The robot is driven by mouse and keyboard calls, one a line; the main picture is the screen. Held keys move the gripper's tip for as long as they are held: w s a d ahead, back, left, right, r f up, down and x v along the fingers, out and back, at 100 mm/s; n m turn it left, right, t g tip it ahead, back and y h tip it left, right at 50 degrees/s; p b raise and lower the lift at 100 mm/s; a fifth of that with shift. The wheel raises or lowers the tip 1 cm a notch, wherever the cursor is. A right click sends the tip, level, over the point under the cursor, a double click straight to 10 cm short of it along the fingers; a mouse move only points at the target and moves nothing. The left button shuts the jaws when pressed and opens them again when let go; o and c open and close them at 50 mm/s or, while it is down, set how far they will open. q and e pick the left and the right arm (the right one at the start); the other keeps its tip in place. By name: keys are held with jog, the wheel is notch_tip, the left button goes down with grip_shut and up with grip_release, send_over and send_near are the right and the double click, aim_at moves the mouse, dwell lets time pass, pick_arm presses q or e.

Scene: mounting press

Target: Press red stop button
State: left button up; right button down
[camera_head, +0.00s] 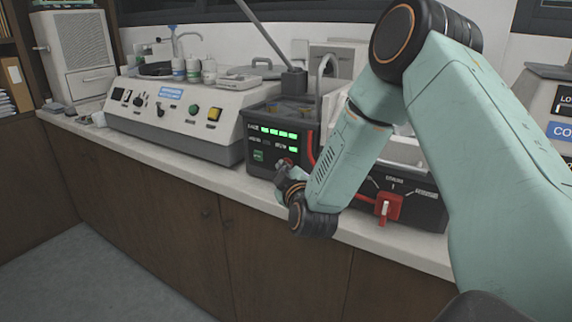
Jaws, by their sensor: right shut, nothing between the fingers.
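The mounting press (256,128) is a black unit on the counter with green lit displays and a green button (258,155) on its front. My right arm comes in from the right, and my right gripper (283,168) is shut and empty at the lower right of this front panel. A small patch of red (288,161) shows at the fingertips; it may be the stop button, mostly hidden by the gripper. I cannot tell whether the fingers touch it. My left gripper is not in view.
A red rotary handle (388,207) sits on the black front further right. A red hose (311,148) runs beside the press. A grey grinder-like machine (225,138) with bottles stands to the left. The counter's front edge (225,178) is a narrow clear strip.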

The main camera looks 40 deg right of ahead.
jog(key=shift+a, duration=0.15)
jog(key=shift+s+a, duration=0.3)
jog(key=shift+a, duration=0.3)
jog(key=shift+s+a, duration=0.3)
jog(key=shift+a, duration=0.45)
jog(key=shift+s+a, duration=0.35)
jog(key=shift+a, duration=0.45)
jog(key=shift+s+a, duration=0.3)
jog(key=shift+a, duration=0.45)
